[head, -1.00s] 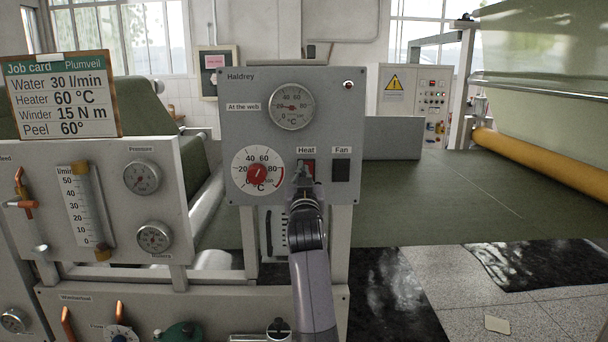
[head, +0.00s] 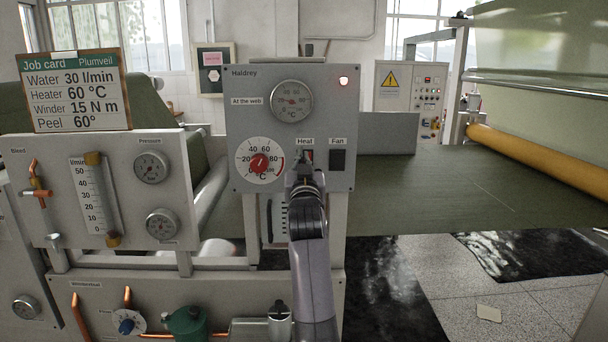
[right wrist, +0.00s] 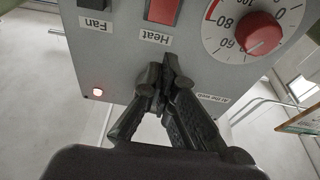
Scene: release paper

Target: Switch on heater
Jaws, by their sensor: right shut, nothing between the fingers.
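The grey Haldrey heater panel (head: 240,110) stands upright in the middle of the head view. Its red Heat rocker switch (head: 309,155) is partly covered by my right gripper (head: 304,163). In the right wrist view the Heat switch (right wrist: 163,10) shows upside down at the top edge. My right gripper (right wrist: 165,72) is shut and empty, its tips just below the Heat label and apart from the switch in that picture. My left gripper is out of view.
The black Fan switch (head: 337,160) sits right of Heat. The red dial knob (head: 259,163) is left of it, under a round gauge (head: 292,101). A job card (head: 75,90) reads Heater 60 °C. A flow panel (head: 120,220) stands left; green web (head: 430,190) lies right.

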